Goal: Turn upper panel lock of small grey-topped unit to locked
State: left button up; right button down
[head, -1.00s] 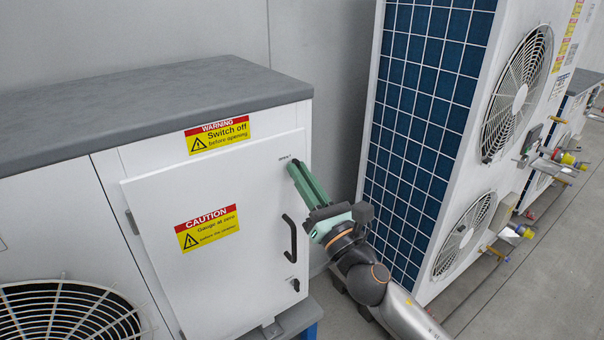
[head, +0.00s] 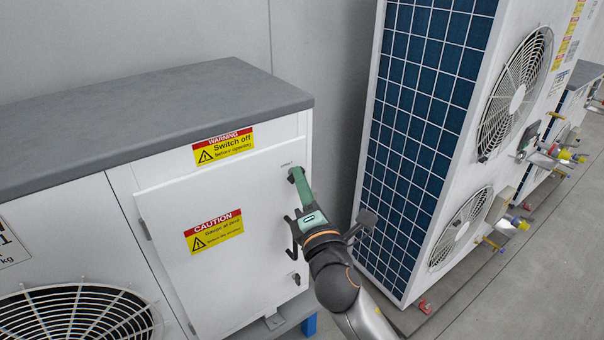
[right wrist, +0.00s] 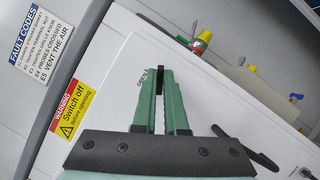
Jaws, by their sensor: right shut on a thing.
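The small grey-topped unit (head: 225,110) stands at the left with a white front panel (head: 262,215). My right gripper (head: 296,172) reaches the panel's upper right corner. In the right wrist view, its green fingers (right wrist: 160,80) are shut on the upper panel lock (right wrist: 160,76), a small dark piece between the tips. "OPEN" is printed just left of the tips, and another small label lies to the right, too small to read. The fingers hide the lock in the head view. The lower lock (head: 296,279) is black, near the panel's lower right corner. My left gripper is not in view.
A black panel handle (right wrist: 258,150) sits between the two locks, close beside my right gripper. A tall white unit (head: 470,170) with a blue grille and fans stands to the right, across a gap. Warning (head: 223,146) and caution (head: 214,231) stickers mark the small unit.

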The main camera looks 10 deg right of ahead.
jog(key=m+g, duration=0.1)
jog(key=m, duration=0.4)
jog(key=shift+r+g+h, duration=0.1)
jog(key=shift+g+h, duration=0.2)
jog(key=shift+g, duration=0.1)
jog(key=shift+m, duration=0.4)
jog(key=c, duration=1)
grip_release()
jog(key=shift+o, duration=0.2)
